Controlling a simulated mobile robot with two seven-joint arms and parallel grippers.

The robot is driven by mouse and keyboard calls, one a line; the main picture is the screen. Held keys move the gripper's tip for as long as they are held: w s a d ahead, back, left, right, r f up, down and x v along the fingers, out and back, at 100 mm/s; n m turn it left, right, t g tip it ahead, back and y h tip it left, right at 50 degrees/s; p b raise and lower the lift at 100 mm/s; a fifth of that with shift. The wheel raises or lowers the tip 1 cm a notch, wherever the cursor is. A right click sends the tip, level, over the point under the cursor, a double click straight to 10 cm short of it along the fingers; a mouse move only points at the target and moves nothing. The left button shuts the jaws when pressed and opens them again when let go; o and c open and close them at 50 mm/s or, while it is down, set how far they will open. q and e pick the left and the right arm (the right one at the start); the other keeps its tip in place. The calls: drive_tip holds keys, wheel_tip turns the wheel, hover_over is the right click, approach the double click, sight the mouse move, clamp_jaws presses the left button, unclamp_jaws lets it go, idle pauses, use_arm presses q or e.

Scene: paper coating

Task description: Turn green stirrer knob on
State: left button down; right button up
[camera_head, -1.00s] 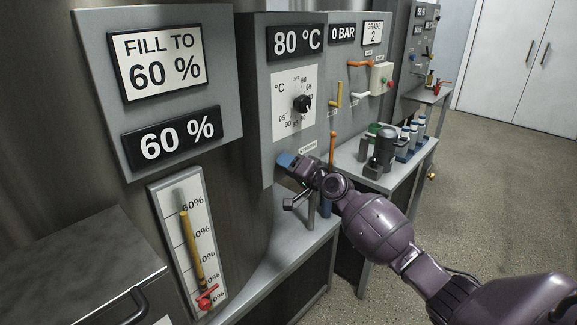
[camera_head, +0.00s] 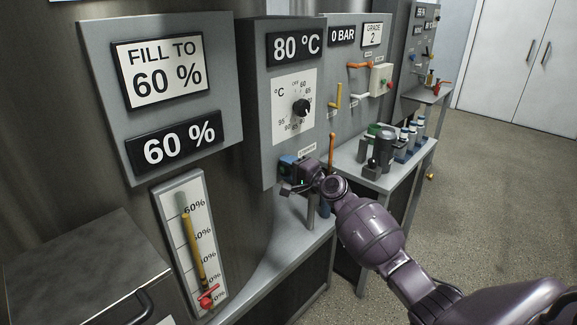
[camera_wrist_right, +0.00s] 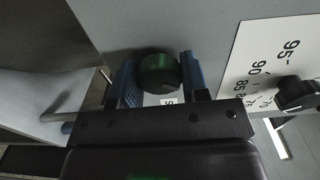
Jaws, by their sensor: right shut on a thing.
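The green stirrer knob (camera_wrist_right: 158,72) shows in the right wrist view on the grey panel, between the two blue fingers of my right gripper (camera_wrist_right: 160,80). The fingers are shut on it. In the head view my right gripper (camera_head: 287,163) is at the lower edge of the grey control panel (camera_head: 262,120), below the temperature dial, and hides the knob. A small white label (camera_head: 307,149) is just above the gripper; part of a label also shows below the knob in the wrist view. My left gripper is not in view.
The black temperature dial (camera_head: 301,107) is above my gripper and shows at the right in the wrist view (camera_wrist_right: 296,93). An orange-handled lever (camera_head: 332,148) stands close to the right. A metal bench (camera_head: 285,245) is below. A side table (camera_head: 350,163) holds bottles and a dark device.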

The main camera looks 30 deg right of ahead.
drive_tip(key=m+p, duration=0.1)
drive_tip(key=m, duration=0.1)
drive_tip(key=shift+r+m, duration=0.1)
drive_tip(key=shift+m, duration=0.2)
drive_tip(key=shift+m+p, duration=0.55)
drive_tip(key=shift+m, duration=0.95)
drive_tip(key=o, duration=0.9)
